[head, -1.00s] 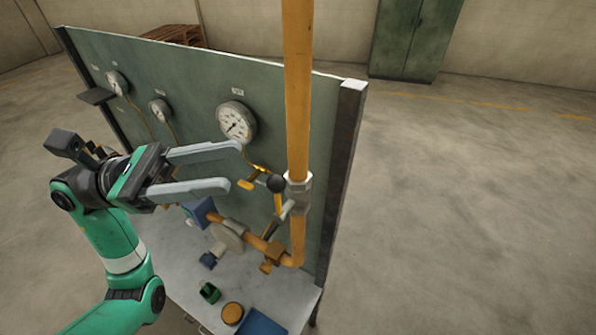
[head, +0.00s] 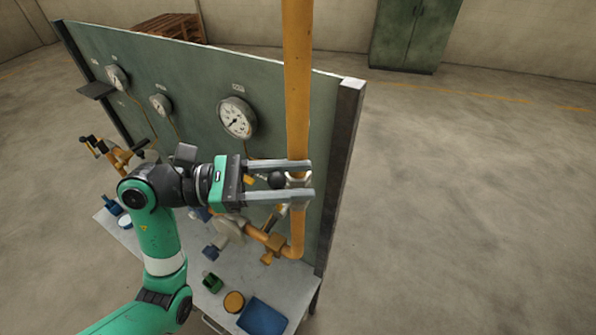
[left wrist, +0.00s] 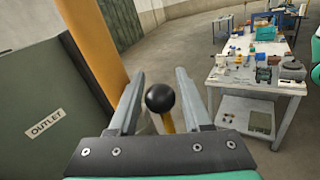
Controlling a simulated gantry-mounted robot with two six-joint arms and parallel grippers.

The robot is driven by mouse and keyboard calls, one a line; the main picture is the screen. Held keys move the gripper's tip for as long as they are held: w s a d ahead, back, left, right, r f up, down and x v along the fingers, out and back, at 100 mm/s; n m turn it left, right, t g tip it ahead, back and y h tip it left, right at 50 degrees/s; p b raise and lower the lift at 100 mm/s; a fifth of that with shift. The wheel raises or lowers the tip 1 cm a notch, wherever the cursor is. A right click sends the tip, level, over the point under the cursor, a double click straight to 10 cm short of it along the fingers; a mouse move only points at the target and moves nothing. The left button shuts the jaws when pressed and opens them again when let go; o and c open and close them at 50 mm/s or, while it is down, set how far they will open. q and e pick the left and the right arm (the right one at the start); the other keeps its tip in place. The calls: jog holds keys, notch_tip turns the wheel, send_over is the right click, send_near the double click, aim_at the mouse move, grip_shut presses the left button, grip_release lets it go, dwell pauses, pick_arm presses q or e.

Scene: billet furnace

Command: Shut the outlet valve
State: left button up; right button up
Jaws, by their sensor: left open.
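The outlet valve's lever ends in a black ball knob (head: 277,180), which also shows in the left wrist view (left wrist: 160,98) on a yellow stem. The valve body (head: 298,207) sits on the vertical yellow pipe (head: 298,90) at the right end of the green panel. My left gripper (head: 308,180) is open, with one finger on each side of the knob. In the left wrist view the knob shows between the fingers, with space on both sides. The fingers partly hide the valve. An OUTLET label (left wrist: 44,124) shows on the panel. My right gripper is not in view.
The green panel (head: 200,70) carries several gauges, with the largest gauge (head: 237,118) left of the pipe. On the bench (head: 203,302) below lie a blue tray (head: 262,318), a round orange-topped item (head: 234,302) and a green block (head: 212,281). Floor right of the panel is clear.

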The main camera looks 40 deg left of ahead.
pick_arm(q)
jog(key=shift+w+d, duration=0.25)
grip_shut()
dwell(1.4)
